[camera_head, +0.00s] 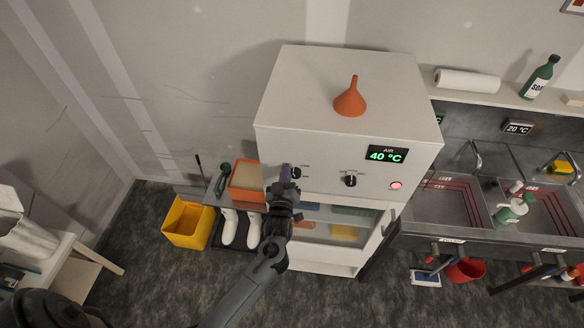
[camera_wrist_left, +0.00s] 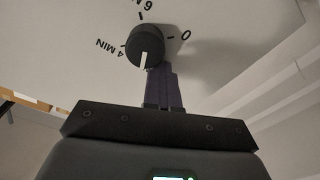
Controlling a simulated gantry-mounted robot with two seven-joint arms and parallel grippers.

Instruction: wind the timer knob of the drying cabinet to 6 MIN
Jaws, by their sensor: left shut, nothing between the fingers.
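The timer knob (camera_wrist_left: 146,45) is a round black knob on the white front of the drying cabinet (camera_head: 330,110). In the wrist view its white pointer line faces the bottom of the picture, toward my fingers. The 6 MIN mark is at the top, 4 MIN at the left and 0 at the right; the pointer is on none of these. In the head view the knob (camera_head: 296,173) is small, at the panel's left. My left gripper (camera_head: 285,174) has purple fingers, shut and empty, right beside the knob. I cannot tell whether they touch it.
A second black knob (camera_head: 350,180), a green 40 °C display (camera_head: 388,155) and a red lamp (camera_head: 395,185) are further right on the panel. An orange funnel (camera_head: 350,102) stands on the cabinet top. A sink bench (camera_head: 440,208) adjoins at the right.

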